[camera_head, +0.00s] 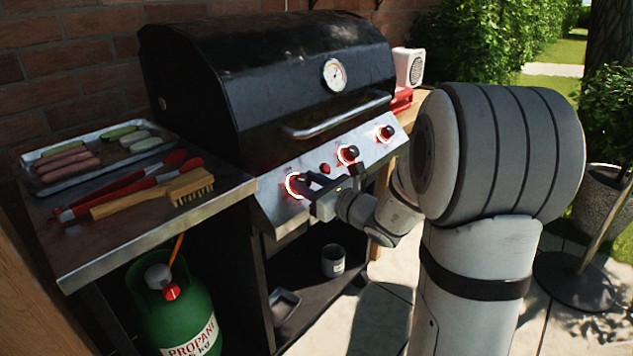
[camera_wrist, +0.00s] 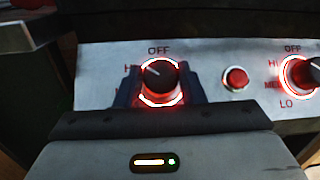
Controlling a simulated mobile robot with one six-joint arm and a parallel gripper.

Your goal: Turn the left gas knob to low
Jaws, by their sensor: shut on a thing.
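The left gas knob (camera_head: 296,184) is at the left end of the grill's front panel, with a lit red-white ring. In the wrist view the knob (camera_wrist: 160,76) is black, and its white pointer line tilts to the upper left, towards the partly covered H of the HI mark. OFF is printed above it; its lower marks are hidden behind my gripper. My gripper (camera_head: 310,186) is at this knob. In the wrist view my gripper (camera_wrist: 159,88) is shut on the knob, with one dark finger on each side.
A red button (camera_wrist: 236,79) and the middle knob (camera_head: 347,154) are close on the right, then the right knob (camera_head: 385,133). The lid handle (camera_head: 335,118) runs above. A side shelf (camera_head: 225,192) holds a tray (camera_head: 165,150), tongs and a brush (camera_head: 189,188). A propane bottle (camera_head: 180,315) stands below.

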